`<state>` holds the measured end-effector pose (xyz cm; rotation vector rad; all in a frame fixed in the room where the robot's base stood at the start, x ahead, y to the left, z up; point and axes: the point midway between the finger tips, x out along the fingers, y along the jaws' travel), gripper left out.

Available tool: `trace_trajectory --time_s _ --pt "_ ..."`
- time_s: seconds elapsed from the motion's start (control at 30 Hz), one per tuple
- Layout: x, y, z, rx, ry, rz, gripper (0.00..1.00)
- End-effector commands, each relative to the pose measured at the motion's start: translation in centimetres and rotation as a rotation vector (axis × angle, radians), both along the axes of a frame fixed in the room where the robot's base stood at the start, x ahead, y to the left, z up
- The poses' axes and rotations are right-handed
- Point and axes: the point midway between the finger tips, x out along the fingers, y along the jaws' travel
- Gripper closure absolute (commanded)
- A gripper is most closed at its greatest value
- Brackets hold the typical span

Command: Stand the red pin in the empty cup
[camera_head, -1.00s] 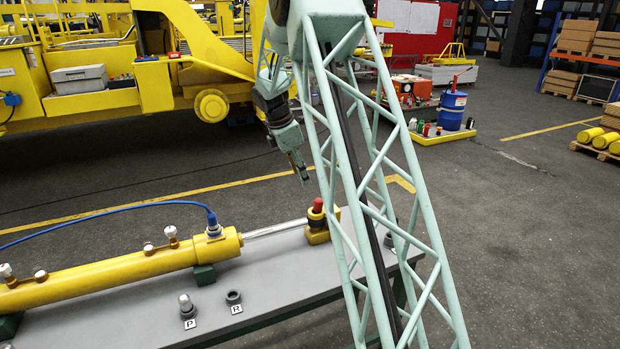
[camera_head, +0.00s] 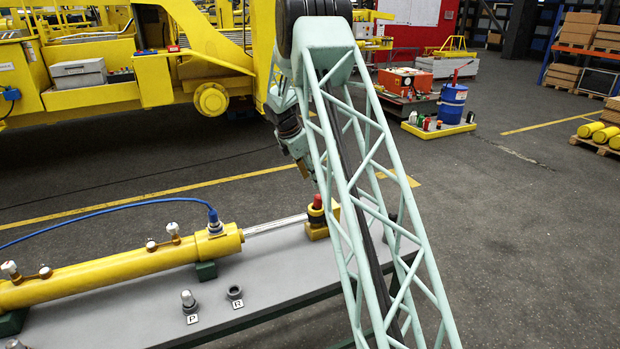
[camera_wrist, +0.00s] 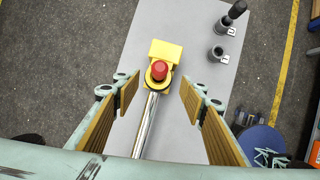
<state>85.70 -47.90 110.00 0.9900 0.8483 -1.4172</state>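The red pin (camera_wrist: 159,71) stands upright in the yellow rod end (camera_wrist: 160,51) of the cylinder; it also shows in the head view (camera_head: 317,202). My gripper (camera_wrist: 159,90) is open and empty in the wrist view, its two fingers apart on either side of the pin and not touching it. In the head view, my lattice arm partly hides the gripper, which is above the rod end. An empty cup (camera_head: 235,292) marked R stands on the grey bench beside the cup marked P, which holds a grey pin (camera_head: 187,299).
The wrist view shows a dark pin (camera_wrist: 236,11) in one cup and another cup (camera_wrist: 217,52) near the bench end. The yellow cylinder (camera_head: 110,275) lies along the grey bench (camera_head: 280,264) with a blue hose (camera_head: 110,211). Bare bench lies around the cups.

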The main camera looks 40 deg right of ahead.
Motion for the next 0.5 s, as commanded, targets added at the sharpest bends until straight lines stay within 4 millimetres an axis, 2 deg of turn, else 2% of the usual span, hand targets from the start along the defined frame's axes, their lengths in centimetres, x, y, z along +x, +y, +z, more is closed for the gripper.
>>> trace_trajectory --time_s 0.27,0.5 --pt "0.0 -0.3 -0.7 0.0 0.001 0.0 0.61" --pt "0.0 -1.1 -2.6 0.001 0.0 -0.001 0.61"
